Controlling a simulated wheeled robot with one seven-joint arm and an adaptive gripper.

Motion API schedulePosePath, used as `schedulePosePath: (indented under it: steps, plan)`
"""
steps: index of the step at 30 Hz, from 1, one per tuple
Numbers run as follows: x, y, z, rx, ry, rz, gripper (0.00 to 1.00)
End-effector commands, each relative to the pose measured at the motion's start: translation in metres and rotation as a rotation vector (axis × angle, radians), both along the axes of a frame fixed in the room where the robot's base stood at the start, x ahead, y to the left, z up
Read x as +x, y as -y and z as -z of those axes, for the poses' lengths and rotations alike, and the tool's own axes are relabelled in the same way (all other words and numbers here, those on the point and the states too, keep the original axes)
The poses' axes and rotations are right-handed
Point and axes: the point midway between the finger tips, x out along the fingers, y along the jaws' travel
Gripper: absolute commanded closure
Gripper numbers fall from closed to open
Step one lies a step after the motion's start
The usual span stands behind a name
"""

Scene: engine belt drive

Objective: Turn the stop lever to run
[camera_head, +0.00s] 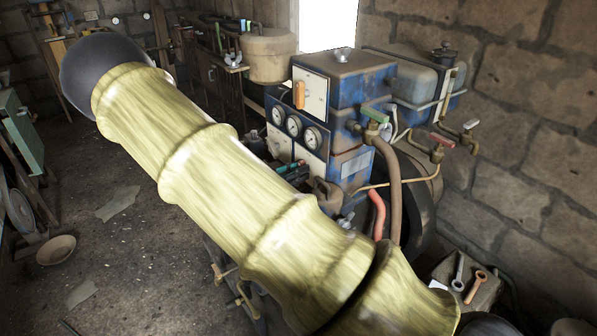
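A blue engine cabinet (343,75) stands right of centre. On its left face is a white plate (315,92) with an upright orange handle (299,95); this may be the stop lever, but no lettering on it is readable. A green-handled valve (375,114) and a red-handled valve (442,140) sit to its right. My pale yellow arm crosses the picture from lower right to upper left, with a dark rounded end. No gripper fingers show. My arm hides the lower left part of the engine.
Three round gauges (294,126) sit below the white plate. Brown and red hoses (377,215) hang at the engine's right. Wrenches (458,272) lie on a block at lower right. A bowl (56,249) lies on the floor at left, where much of the floor is open.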

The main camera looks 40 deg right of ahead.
Motion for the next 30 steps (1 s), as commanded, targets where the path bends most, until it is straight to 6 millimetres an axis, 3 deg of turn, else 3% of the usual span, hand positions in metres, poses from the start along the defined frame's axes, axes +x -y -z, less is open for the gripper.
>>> schedulePosePath:
  steps: [20, 30]
  plan:
    - [0.0, 0.0006, -0.0039, -0.015, 0.074, 0.001, 1.0]
    - [-0.0007, 0.0012, -0.0005, -0.031, 0.223, 0.002, 1.0]
